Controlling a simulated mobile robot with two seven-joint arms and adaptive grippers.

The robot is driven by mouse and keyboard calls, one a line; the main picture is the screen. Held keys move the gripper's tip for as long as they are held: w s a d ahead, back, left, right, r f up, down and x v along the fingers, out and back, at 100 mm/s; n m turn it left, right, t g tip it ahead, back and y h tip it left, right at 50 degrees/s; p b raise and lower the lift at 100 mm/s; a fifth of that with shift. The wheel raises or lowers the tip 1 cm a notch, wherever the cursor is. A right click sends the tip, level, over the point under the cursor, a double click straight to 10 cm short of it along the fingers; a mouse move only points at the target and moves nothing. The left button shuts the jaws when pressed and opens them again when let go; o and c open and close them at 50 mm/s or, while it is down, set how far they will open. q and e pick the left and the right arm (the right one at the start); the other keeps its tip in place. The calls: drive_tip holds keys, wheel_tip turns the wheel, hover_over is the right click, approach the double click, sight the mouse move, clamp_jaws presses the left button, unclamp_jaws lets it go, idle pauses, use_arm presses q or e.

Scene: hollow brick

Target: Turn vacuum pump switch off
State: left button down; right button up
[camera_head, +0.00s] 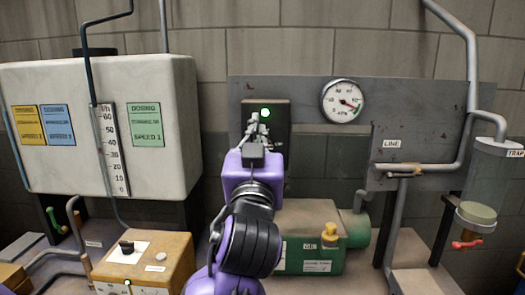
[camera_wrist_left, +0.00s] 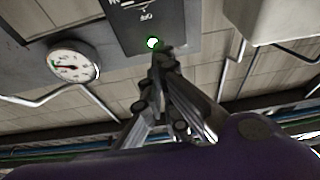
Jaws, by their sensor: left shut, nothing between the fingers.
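The vacuum pump switch box (camera_head: 280,112) is a dark box on the grey back panel, with a lit green lamp (camera_head: 266,113) near its top. My left gripper (camera_head: 258,124) is shut and empty, its tips just below the lamp in front of the box. The gripper and wrist hide the lower part of the box and the switch itself. In the left wrist view the fingertips (camera_wrist_left: 163,52) are together just below the green lamp (camera_wrist_left: 152,42), at the box (camera_wrist_left: 130,20). I cannot tell whether they touch it. My right gripper is not in view.
A round gauge (camera_head: 343,101) is right of the box. A green pump (camera_head: 312,252) with a yellow cap stands below. A white tank (camera_head: 100,85) is at left, a tan control box (camera_head: 150,265) in front of it. Pipes and a clear trap (camera_head: 490,185) are at right.

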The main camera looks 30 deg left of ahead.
use_arm(q)
drive_tip(key=w+a+f, duration=0.1)
drive_tip(key=w+a, duration=0.2)
drive_tip(key=w, duration=0.2)
drive_tip(key=shift+w+a+f, duration=0.15)
drive_tip(key=shift+a+f, duration=0.05)
drive_tip(key=shift+f, duration=0.2)
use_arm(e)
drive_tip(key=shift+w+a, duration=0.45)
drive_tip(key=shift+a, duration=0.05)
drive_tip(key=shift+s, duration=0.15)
